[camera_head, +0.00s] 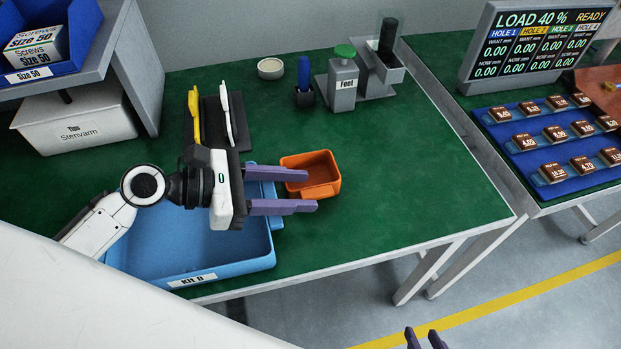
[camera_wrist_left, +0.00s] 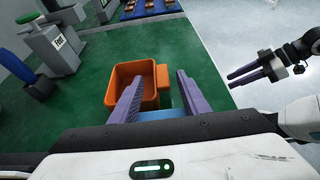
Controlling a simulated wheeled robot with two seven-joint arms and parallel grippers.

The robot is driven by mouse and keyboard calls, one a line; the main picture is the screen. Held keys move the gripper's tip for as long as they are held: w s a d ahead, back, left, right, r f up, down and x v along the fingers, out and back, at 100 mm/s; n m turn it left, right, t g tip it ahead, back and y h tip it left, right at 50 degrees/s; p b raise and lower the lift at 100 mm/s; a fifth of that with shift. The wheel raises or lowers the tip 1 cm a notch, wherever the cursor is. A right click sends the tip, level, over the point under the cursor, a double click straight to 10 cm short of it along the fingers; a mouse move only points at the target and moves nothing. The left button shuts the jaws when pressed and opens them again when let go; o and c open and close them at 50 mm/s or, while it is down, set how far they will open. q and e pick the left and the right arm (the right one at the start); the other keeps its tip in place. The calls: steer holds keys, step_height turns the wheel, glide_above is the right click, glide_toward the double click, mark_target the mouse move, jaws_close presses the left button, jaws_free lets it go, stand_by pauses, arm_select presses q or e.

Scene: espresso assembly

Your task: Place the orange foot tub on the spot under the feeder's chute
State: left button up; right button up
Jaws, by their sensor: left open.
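The orange foot tub (camera_head: 318,188) stands upright on the green table, just right of the blue kit tray. In the left wrist view the tub (camera_wrist_left: 150,73) looks empty, with a small orange tab on its near right side. My left gripper (camera_head: 314,190) is open at the tub. One finger overlaps the tub in view and the other lies past its side; contact cannot be told. The grey feeder labelled "Feet" (camera_head: 343,90) stands at the back with a green top. Its chute and the spot under it are not clearly seen. My right gripper (camera_head: 425,339) is open, empty, off the table's front.
The blue kit tray (camera_head: 185,278) lies under my left arm. A grey holder with a black piece (camera_head: 384,70), a blue item in a stand (camera_head: 304,88) and a round dish (camera_head: 270,68) stand at the back. The green table right of the tub is clear.

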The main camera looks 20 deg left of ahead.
mark_target(318, 191)
arm_select(q)
steer(key=x, duration=0.4)
steer(key=shift+w+d, duration=0.1)
steer(key=shift+d, duration=0.05)
jaws_close()
steer(key=shift+r, duration=0.15)
